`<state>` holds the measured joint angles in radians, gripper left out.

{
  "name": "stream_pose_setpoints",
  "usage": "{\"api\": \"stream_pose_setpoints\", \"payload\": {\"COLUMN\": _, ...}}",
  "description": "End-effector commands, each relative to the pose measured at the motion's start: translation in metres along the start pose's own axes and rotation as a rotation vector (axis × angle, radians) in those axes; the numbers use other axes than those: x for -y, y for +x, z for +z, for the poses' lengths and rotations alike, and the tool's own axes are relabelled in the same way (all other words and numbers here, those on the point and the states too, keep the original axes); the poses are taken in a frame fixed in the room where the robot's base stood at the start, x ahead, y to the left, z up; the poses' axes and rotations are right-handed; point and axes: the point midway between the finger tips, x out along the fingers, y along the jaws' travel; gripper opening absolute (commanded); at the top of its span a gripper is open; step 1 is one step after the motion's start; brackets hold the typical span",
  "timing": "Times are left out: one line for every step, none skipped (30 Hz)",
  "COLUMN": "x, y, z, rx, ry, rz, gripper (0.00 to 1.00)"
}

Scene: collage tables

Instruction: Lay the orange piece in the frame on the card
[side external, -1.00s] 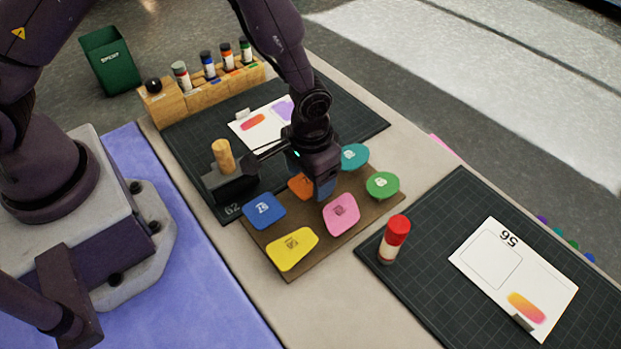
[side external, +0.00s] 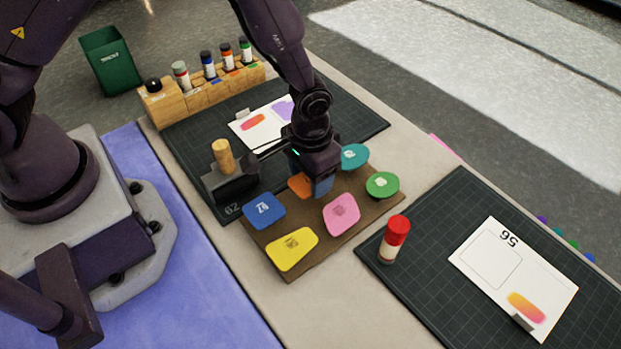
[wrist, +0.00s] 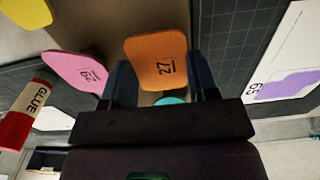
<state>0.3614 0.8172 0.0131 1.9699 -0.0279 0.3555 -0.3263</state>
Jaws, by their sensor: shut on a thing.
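The orange piece (side external: 299,186) is on the brown board, mostly hidden by my gripper in the side view. In the wrist view the orange piece (wrist: 157,61), marked 27, stands between my fingers. My gripper (side external: 318,190) is shut on it, low at the board. A white card (side external: 540,283) lies on the right mat, with a thin outlined frame (side external: 491,258) that is empty and an orange-pink blot beside it. Another card (side external: 262,135) with orange and purple blots lies on the back mat, partly hidden by my arm.
The brown board (side external: 329,246) also carries blue, yellow, pink, green and teal pieces. A stamp-like block with a wooden handle (side external: 222,157) is left of my gripper. A bottle rack (side external: 205,95) stands behind.

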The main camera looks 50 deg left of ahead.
Motion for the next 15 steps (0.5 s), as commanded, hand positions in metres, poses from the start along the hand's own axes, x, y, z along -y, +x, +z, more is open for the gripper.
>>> {"api": "stream_pose_setpoints", "payload": {"x": 0.000, "y": -0.003, "z": 0.000, "rx": -0.001, "ry": 0.000, "rz": 0.000, "gripper": 0.43}}
{"api": "stream_pose_setpoints", "payload": {"x": 0.000, "y": -0.005, "z": -0.001, "rx": -0.002, "ry": 0.000, "rz": 0.000, "gripper": 0.43}}
{"api": "stream_pose_setpoints", "payload": {"x": 0.000, "y": -0.007, "z": -0.001, "rx": -0.003, "ry": 0.000, "rz": 0.001, "gripper": 0.43}}
{"api": "stream_pose_setpoints", "payload": {"x": 0.000, "y": -0.009, "z": -0.001, "rx": -0.003, "ry": 0.000, "rz": 0.001, "gripper": 0.43}}
{"api": "stream_pose_setpoints", "payload": {"x": 0.000, "y": -0.010, "z": -0.001, "rx": -0.003, "ry": 0.000, "rz": 0.001, "gripper": 0.43}}
{"api": "stream_pose_setpoints", "payload": {"x": 0.000, "y": -0.012, "z": -0.001, "rx": -0.002, "ry": 0.000, "rz": 0.000, "gripper": 0.43}}
{"api": "stream_pose_setpoints", "payload": {"x": 0.000, "y": -0.013, "z": -0.001, "rx": -0.002, "ry": 0.000, "rz": 0.000, "gripper": 0.43}}
{"api": "stream_pose_setpoints", "payload": {"x": 0.000, "y": -0.015, "z": -0.001, "rx": -0.002, "ry": 0.000, "rz": 0.000, "gripper": 0.43}}
{"api": "stream_pose_setpoints", "payload": {"x": 0.000, "y": -0.017, "z": -0.001, "rx": -0.002, "ry": 0.000, "rz": 0.000, "gripper": 0.43}}
{"api": "stream_pose_setpoints", "payload": {"x": 0.000, "y": -0.019, "z": -0.001, "rx": -0.002, "ry": 0.000, "rz": 0.000, "gripper": 0.43}}
{"api": "stream_pose_setpoints", "payload": {"x": 0.000, "y": -0.020, "z": 0.000, "rx": -0.002, "ry": 0.000, "rz": 0.000, "gripper": 0.43}}
{"api": "stream_pose_setpoints", "payload": {"x": 0.000, "y": -0.022, "z": 0.000, "rx": -0.002, "ry": 0.000, "rz": 0.000, "gripper": 0.43}}
{"api": "stream_pose_setpoints", "payload": {"x": 0.000, "y": -0.023, "z": 0.000, "rx": -0.002, "ry": 0.000, "rz": 0.000, "gripper": 0.43}}
{"api": "stream_pose_setpoints", "payload": {"x": 0.000, "y": -0.025, "z": 0.000, "rx": -0.003, "ry": 0.000, "rz": 0.001, "gripper": 0.43}}
{"api": "stream_pose_setpoints", "payload": {"x": 0.000, "y": -0.027, "z": 0.000, "rx": -0.002, "ry": 0.000, "rz": 0.000, "gripper": 0.43}}
